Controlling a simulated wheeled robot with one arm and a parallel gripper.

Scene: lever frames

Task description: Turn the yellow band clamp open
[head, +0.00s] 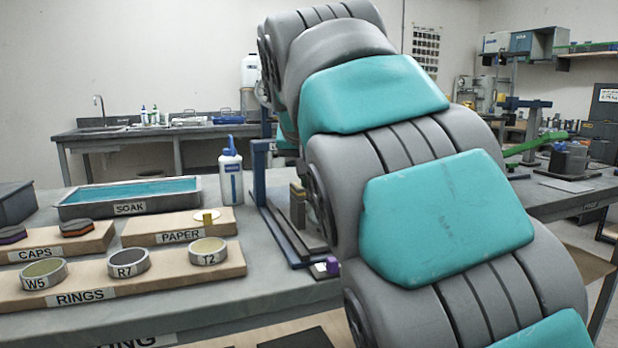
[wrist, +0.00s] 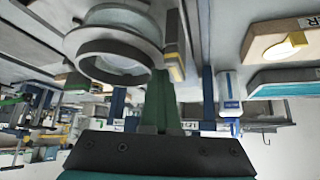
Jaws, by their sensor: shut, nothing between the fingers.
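I cannot make out the yellow band clamp for certain in either view. In the wrist view, which appears upside down, a grey round ring-shaped fitting (wrist: 113,60) is at the upper left. A tan upright block with a yellowish end (wrist: 175,66) stands just right of it. My gripper (wrist: 163,80) shows as green fingers held together, shut and empty, rising from a dark bolted bracket. Its tips appear close to the ring and the block, but I cannot tell if they touch. In the head view my grey and teal arm hides my gripper. A tan block (head: 298,203) stands beside a blue post there.
A white bottle (head: 231,178) and blue post (head: 258,172) stand close to my arm.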

